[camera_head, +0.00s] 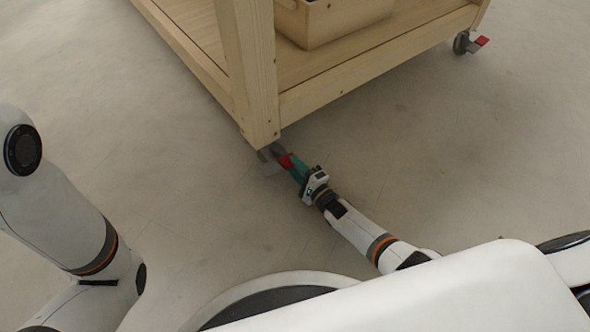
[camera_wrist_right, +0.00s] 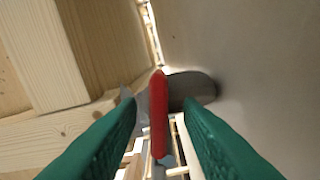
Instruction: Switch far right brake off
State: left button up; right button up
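A red brake lever (camera_head: 286,161) sits on the caster under the near corner post of a wooden cart. My right gripper (camera_head: 292,164) is at this lever. In the right wrist view the red lever (camera_wrist_right: 159,112) stands between the two green fingers (camera_wrist_right: 160,108), with a visible gap on each side, so the gripper is open around it. The grey caster wheel (camera_wrist_right: 192,90) shows just behind the lever. Another caster with a red lever (camera_head: 481,41) is under the cart's right corner. My left arm (camera_head: 65,200) shows at the left, but its gripper is out of view.
The wooden cart (camera_head: 375,75) fills the top middle, with its post (camera_head: 252,70) right above the near caster. A wooden box (camera_head: 335,22) stands on its lower shelf. The floor is clear on both sides of the cart.

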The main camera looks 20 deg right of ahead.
jog(key=shift+w+a, duration=0.1)
jog(key=shift+w, duration=0.2)
grip_shut()
jog(key=shift+r, duration=0.15)
jog(key=n, duration=0.1)
jog(key=n+p, duration=0.1)
jog(key=shift+r+n, duration=0.4)
jog(key=shift+a+r+n+p, duration=0.1)
jog(key=shift+r+n+p, duration=0.1)
jog(key=shift+n, duration=0.5)
jog(key=shift+a+r+n+p, duration=0.1)
jog(key=shift+r+n+p, duration=0.05)
jog(key=shift+n, duration=0.55)
grip_release()
